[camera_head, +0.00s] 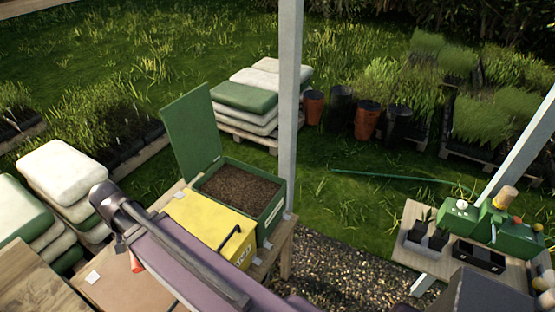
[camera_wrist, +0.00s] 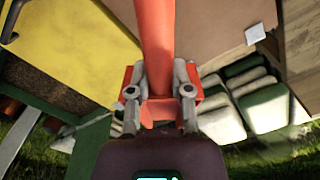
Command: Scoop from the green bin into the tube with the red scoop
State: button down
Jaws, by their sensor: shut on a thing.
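The green bin (camera_head: 268,217) stands on a wooden bench in the head view, its lid (camera_head: 191,132) raised and brown mix inside. Part of it also shows at the left of the wrist view (camera_wrist: 52,103). My gripper (camera_wrist: 159,96) is shut on the red scoop (camera_wrist: 155,40), whose long red part runs up out of the wrist view. In the head view only a small red piece of the scoop (camera_head: 136,261) shows beside my arm, which hides my gripper. Small dark pots (camera_head: 437,240) stand on the right table; I cannot tell which is the tube.
A yellow closed bin (camera_head: 212,218) with a black handle stands directly in front of the green bin. A white post (camera_head: 290,90) rises at the bench's right corner. The right table (camera_head: 410,212) holds a black tray (camera_head: 478,256) and a green device (camera_head: 490,225). Stacked sacks (camera_head: 65,172) stand left.

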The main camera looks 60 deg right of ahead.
jog(key=w+d+f+n+g+b, duration=0.15)
jog(key=d+n, duration=0.25)
jog(key=d, duration=1.1)
jog(key=w+d+f+n+b, duration=0.1)
jog(key=d+f+n+b, duration=0.2)
jog(key=d, duration=1.3)
jog(key=s+d+f+n+h+b, duration=0.1)
jog(key=s+d+n, duration=0.2)
jog(key=d, duration=1.1)
jog(key=s+d+f+n+h+b, duration=0.1)
jog(key=s+d+n+b, duration=0.1)
jog(key=s+d, duration=0.8)
jog(key=d+n+g, duration=0.1)
jog(key=d, duration=0.4)
jog(key=shift+s+f+n, duration=0.15)
jog(key=shift+s+n, duration=0.15)
jog(key=shift+a+f, duration=0.1)
jog(key=shift+f, duration=0.1)
